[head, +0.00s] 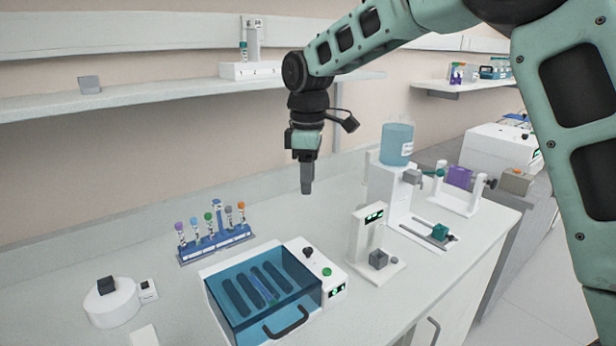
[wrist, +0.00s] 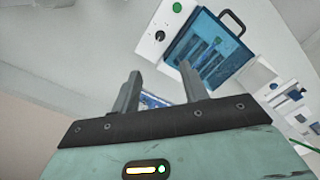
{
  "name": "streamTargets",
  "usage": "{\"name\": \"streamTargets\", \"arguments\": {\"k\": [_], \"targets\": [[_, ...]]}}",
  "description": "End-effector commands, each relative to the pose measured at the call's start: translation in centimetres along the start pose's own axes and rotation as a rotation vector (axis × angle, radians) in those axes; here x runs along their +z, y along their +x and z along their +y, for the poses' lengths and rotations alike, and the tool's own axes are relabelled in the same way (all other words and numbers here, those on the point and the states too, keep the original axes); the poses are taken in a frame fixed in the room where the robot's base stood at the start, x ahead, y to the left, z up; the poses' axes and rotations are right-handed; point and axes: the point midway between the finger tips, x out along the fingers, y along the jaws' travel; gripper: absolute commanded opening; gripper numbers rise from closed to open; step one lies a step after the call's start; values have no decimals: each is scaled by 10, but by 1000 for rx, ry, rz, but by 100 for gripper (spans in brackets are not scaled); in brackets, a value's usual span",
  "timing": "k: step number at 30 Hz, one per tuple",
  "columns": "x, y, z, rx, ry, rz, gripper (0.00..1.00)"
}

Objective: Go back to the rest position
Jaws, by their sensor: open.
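My gripper (head: 307,187) points down and hangs in the air above the bench, behind the blue-lidded device. It also shows in the wrist view (wrist: 160,82), with its two fingers apart and nothing between them. My arm reaches in from the upper right. The blue tube rack (head: 214,246) stands on the bench to the left, holding several tubes with coloured caps. Part of the rack shows beyond the fingers in the wrist view (wrist: 152,98).
The blue-lidded device (head: 248,328) has its lid down, with a tube-like shape inside. A white stand (head: 365,235) and a dispenser with a blue tank (head: 397,145) stand to the right. A round white device (head: 113,304) is at the left. A wall shelf (head: 150,92) runs behind.

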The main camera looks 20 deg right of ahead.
Motion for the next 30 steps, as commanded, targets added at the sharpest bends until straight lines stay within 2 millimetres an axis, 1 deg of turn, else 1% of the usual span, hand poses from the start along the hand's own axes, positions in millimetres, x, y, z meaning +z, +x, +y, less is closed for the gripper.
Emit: {"name": "streamTargets", "arguments": {"k": [11,14,17,18,20,21,22,23,24,26,27,30], "targets": [[0,0,0,0,0,0,44],[-4,0,-14,-1,5,4,44],[-10,2,-53,-8,27,12,44],[-12,4,-76,-11,43,17,44],[-12,8,-115,-19,77,23,44],[-9,12,-143,-24,103,27,44],[-6,15,-163,-27,126,30,44],[-1,18,-182,-30,150,33,44],[7,24,-207,-33,182,35,44],[21,32,-241,-36,231,38,44],[32,38,-260,-37,264,39,44],[59,51,-298,-39,340,40,44]]}}
